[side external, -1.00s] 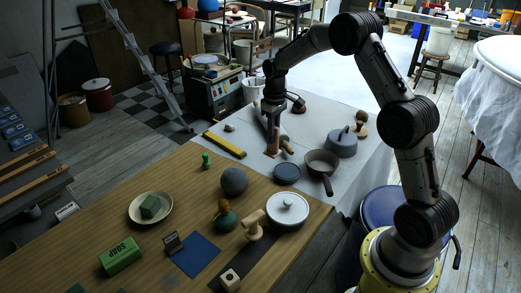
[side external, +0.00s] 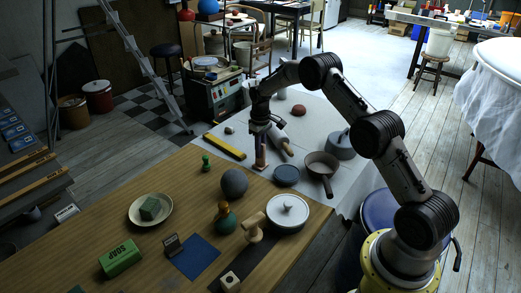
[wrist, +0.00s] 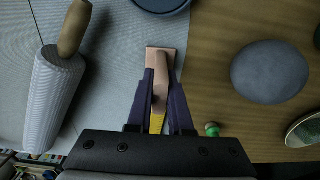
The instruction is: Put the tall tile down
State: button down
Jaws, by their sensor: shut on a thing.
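The tall tile (side external: 260,157) is a pinkish-brown upright slab in the side view. My gripper (side external: 262,138) is shut on its upper part and points down. In the wrist view the tile (wrist: 160,54) shows between the two purple fingers of my gripper (wrist: 160,95). The tile is close to the border between the grey cloth (side external: 225,130) and the wooden tabletop (side external: 95,235). I cannot tell whether its lower end touches the surface.
A rolling pin (side external: 280,141) lies close behind on the right. A yellow bar (side external: 224,145) lies to the left. A dark blue lid or dish (side external: 286,174), a pan (side external: 319,164), a grey ball (side external: 234,182) and a green pawn (side external: 206,162) stand around. Some bare wood lies between.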

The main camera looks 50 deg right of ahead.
jog(key=shift+f, duration=0.1)
jog(key=c, duration=0.8)
grip_release()
jog(key=shift+c, duration=0.2)
